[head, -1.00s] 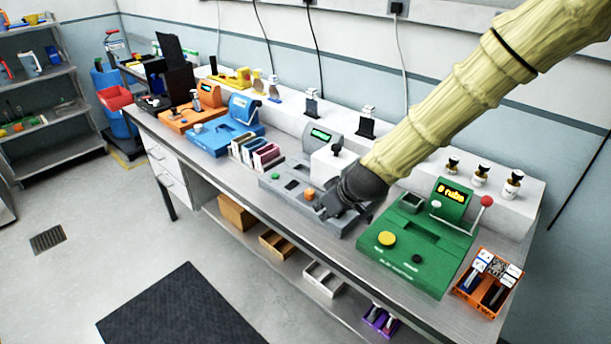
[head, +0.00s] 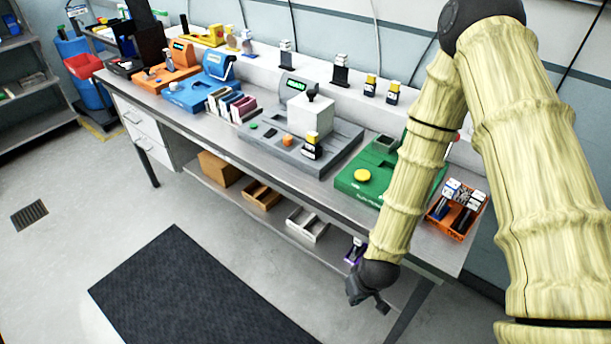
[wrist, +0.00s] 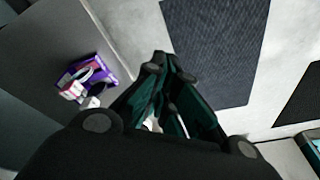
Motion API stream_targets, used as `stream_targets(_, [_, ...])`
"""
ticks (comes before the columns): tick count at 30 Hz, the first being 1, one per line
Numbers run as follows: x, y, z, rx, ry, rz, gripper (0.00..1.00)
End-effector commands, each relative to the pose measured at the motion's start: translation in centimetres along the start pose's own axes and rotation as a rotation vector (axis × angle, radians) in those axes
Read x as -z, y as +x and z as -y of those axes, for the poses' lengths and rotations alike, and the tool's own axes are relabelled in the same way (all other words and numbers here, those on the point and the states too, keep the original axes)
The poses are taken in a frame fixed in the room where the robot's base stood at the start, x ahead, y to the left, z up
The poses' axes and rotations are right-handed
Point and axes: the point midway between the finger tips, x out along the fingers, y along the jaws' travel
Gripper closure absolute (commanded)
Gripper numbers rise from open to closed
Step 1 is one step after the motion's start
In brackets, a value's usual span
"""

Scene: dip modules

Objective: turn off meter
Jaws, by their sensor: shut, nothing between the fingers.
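My gripper (head: 369,302) is shut and empty, hanging low in front of the bench's front edge, apart from all the devices. Its closed fingers show in the wrist view (wrist: 160,68). A grey device (head: 262,136) with a lit green display, a green button, an orange knob (head: 288,141) and a white block stands mid-bench; it may be the meter, as I read no label. The green device (head: 358,187) with a yellow button (head: 362,175) is partly hidden behind my arm.
An orange tray of modules (head: 455,225) is at the bench's right end. Blue (head: 200,95) and orange (head: 165,80) devices stand at left. A purple tray (head: 354,252) sits on the lower shelf, also in the wrist view (wrist: 85,72). Floor with a dark mat (head: 190,300) is free.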

Motion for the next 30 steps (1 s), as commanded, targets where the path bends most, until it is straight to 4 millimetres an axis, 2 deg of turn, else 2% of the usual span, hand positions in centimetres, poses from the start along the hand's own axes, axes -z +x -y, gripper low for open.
stream_targets(1, [-3.5,2.2,-0.6,-0.010,0.030,0.037,1.00])
stream_targets(6, [-12.5,5.2,-2.1,-0.042,0.144,0.121,1.00])
stream_targets(9, [-16.5,6.1,-2.7,-0.056,0.198,0.156,1.00])
stream_targets(12, [-19.3,6.5,-3.0,-0.066,0.238,0.181,1.00])
stream_targets(15, [-21.0,6.6,-3.4,-0.072,0.265,0.196,1.00])
stream_targets(18, [-21.7,6.6,-3.5,-0.074,0.276,0.201,1.00])
stream_targets(30, [-21.7,6.6,-3.5,-0.074,0.278,0.201,1.00])
